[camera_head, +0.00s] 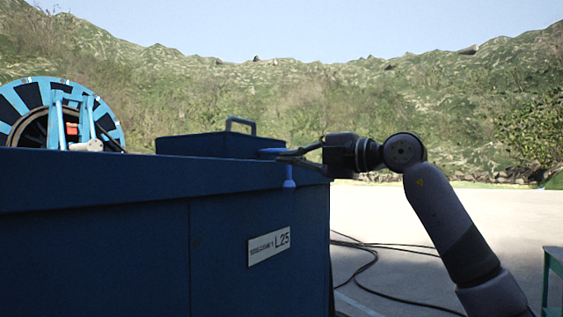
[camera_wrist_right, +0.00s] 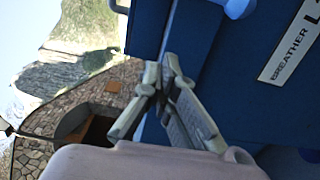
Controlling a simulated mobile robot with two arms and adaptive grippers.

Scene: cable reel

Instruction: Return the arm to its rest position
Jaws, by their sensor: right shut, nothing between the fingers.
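My right arm (camera_head: 440,205) comes in from the lower right in the head view and reaches left. Its gripper (camera_head: 283,156) is at the upper right corner of the dark blue cabinet (camera_head: 110,230), beside a bright blue knob-like handle (camera_head: 289,178) just below it. In the right wrist view the fingertips (camera_wrist_right: 165,72) are together, with nothing visible between them. The blue cabinet wall (camera_wrist_right: 225,75) is behind and right of the fingers there. Whether the fingers touch the cabinet or handle, I cannot tell. My left gripper does not show.
A blue cable reel (camera_head: 25,105) stands at the left behind the cabinet. A blue box with a handle (camera_head: 215,144) is on the cabinet's top. Black cables (camera_head: 385,280) lie on the pale ground at the right. A green stand (camera_head: 553,275) is at the right edge.

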